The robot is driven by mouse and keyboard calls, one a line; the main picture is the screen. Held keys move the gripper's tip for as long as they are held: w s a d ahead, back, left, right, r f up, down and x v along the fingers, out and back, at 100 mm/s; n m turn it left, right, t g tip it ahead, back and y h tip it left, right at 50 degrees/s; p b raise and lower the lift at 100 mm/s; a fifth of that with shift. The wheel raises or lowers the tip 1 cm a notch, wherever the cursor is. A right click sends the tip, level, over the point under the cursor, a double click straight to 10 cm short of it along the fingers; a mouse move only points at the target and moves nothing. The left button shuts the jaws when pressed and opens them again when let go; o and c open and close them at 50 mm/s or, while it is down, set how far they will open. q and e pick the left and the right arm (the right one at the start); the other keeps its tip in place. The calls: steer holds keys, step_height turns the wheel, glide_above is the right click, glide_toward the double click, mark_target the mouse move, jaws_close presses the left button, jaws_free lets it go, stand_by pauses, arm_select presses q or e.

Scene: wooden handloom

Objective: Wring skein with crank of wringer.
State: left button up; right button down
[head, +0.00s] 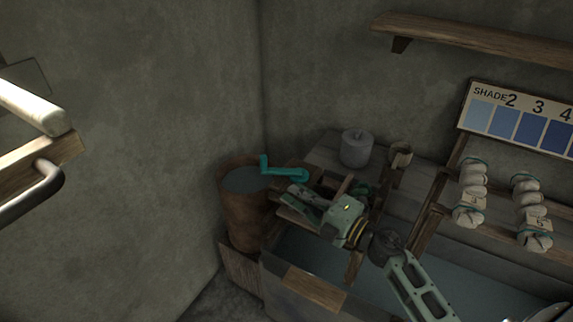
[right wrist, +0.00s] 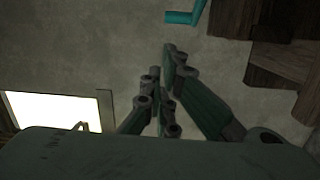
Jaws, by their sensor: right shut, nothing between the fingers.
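The teal crank (head: 285,172) of the wringer stands above the wooden wringer frame (head: 341,188), beside a brown bucket. Part of the teal crank also shows at the top of the right wrist view (right wrist: 184,17). My right gripper (head: 296,194) is just below and in front of the crank, apart from it as far as I can see. Its fingers are together and empty in the right wrist view (right wrist: 167,62). My gripper and arm hide part of the wringer. I cannot make out a skein in the wringer. My left gripper is not in view.
A brown bucket (head: 244,215) with liquid stands left of the wringer, near the wall corner. A grey lidded pot (head: 356,148) and small cup (head: 401,155) stand behind. Pale tied skeins (head: 470,192) hang right. A vat (head: 300,252) lies below my arm.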

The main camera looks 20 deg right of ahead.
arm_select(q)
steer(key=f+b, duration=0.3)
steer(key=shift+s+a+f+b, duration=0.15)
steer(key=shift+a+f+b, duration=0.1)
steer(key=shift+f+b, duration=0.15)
arm_select(e)
steer(key=w+a+f+n+g, duration=0.1)
steer(key=w+a, duration=0.3)
steer(key=w, duration=0.7)
steer(key=shift+w+a+f, duration=0.2)
steer(key=shift+a, duration=0.15)
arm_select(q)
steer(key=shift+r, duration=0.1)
